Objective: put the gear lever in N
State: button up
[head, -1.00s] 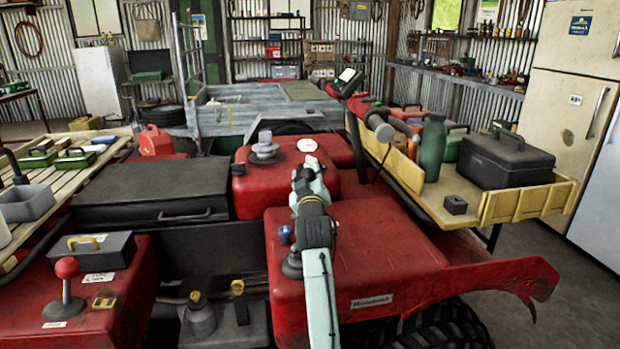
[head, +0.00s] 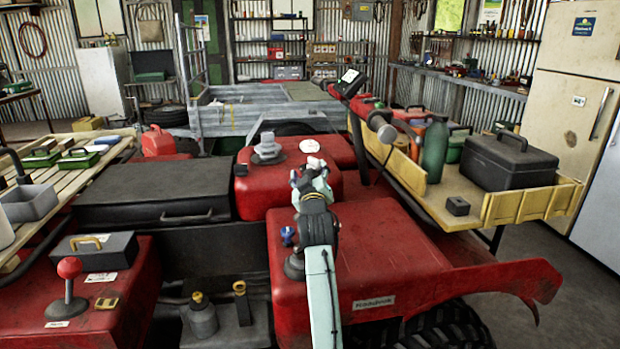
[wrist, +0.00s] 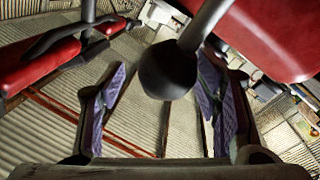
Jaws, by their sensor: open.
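A lever with a dark round knob (wrist: 167,70) on a grey shaft shows in the wrist view. The knob lies between the two spread fingers of my gripper (wrist: 166,100), with clear gaps to both finger pads. In the head view, the dark foot of a lever (head: 294,266) stands on the red bodywork, and my arm hides its upper part. A small blue patch (head: 288,235) shows just beside my wrist; I cannot tell what it belongs to. My gripper is mostly hidden there. Another lever, with a red knob (head: 69,267), stands at the lower left. No gear markings are readable.
The red bodywork (head: 380,265) lies under and to the right of my arm. A grey-capped filler (head: 267,148) is beyond it. A black case (head: 150,195) is to the left. A yellow tray (head: 535,203) holds a black toolbox (head: 506,160) at the right.

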notch_tip(320, 180, up, 9)
dwell(0.3)
